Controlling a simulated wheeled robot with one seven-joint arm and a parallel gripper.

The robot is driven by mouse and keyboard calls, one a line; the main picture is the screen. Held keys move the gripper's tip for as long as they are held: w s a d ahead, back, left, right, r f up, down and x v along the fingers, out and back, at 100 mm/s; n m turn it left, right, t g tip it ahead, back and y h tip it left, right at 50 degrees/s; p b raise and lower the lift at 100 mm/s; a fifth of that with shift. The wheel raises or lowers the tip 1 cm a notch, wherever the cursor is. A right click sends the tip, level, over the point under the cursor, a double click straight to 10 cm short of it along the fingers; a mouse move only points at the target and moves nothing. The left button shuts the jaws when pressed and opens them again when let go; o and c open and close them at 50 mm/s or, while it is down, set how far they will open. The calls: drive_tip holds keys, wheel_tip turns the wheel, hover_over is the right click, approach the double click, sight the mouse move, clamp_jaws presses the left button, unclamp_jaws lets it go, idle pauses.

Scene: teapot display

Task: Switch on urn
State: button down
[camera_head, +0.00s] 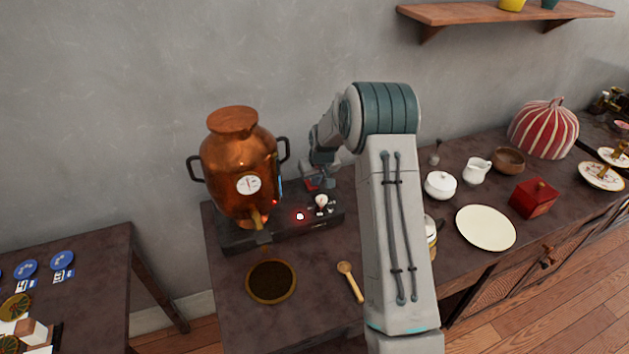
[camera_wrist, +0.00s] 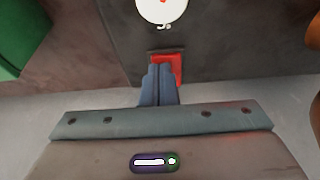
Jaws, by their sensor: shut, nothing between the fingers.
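The copper urn (camera_head: 238,165) stands on a dark base box (camera_head: 262,234) at the left of the counter, with a round gauge (camera_head: 248,184) and a spigot on its front. A red light (camera_head: 299,216) glows on the base, beside a pale knob (camera_head: 321,203). My gripper (camera_head: 318,184) is low over the right part of the base, behind the knob. In the wrist view my gripper (camera_wrist: 160,70) is shut and empty, its tips over a red switch (camera_wrist: 168,60). I cannot tell whether they touch it. A white dial (camera_wrist: 162,8) shows beyond the switch.
A brown bowl (camera_head: 271,281) and a wooden spoon (camera_head: 350,281) lie in front of the base. To the right are a cream plate (camera_head: 486,228), a white sugar bowl (camera_head: 439,186) and a red box (camera_head: 534,199). A wall shelf (camera_head: 505,13) is above.

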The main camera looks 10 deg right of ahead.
drive_tip(key=shift+w+a+r, duration=0.15)
drive_tip(key=shift+w+a, duration=0.15)
drive_tip(key=shift+a, duration=0.05)
drive_tip(key=shift+w+r, duration=0.15)
drive_tip(key=shift+w, duration=0.25)
drive_tip(key=shift+r, duration=0.3)
drive_tip(key=v, duration=0.1)
drive_tip(key=p+v, duration=0.1)
drive_tip(key=v, duration=0.2)
drive_tip(key=shift+w+r+p, duration=0.2)
drive_tip(key=shift+w+p, duration=0.05)
drive_tip(key=shift+p, duration=0.15)
drive_tip(key=s+b+v, duration=0.1)
drive_tip(key=s+v, duration=0.1)
drive_tip(key=v, duration=0.7)
drive_tip(key=shift+f+b, duration=0.35)
drive_tip(key=shift+b, duration=0.05)
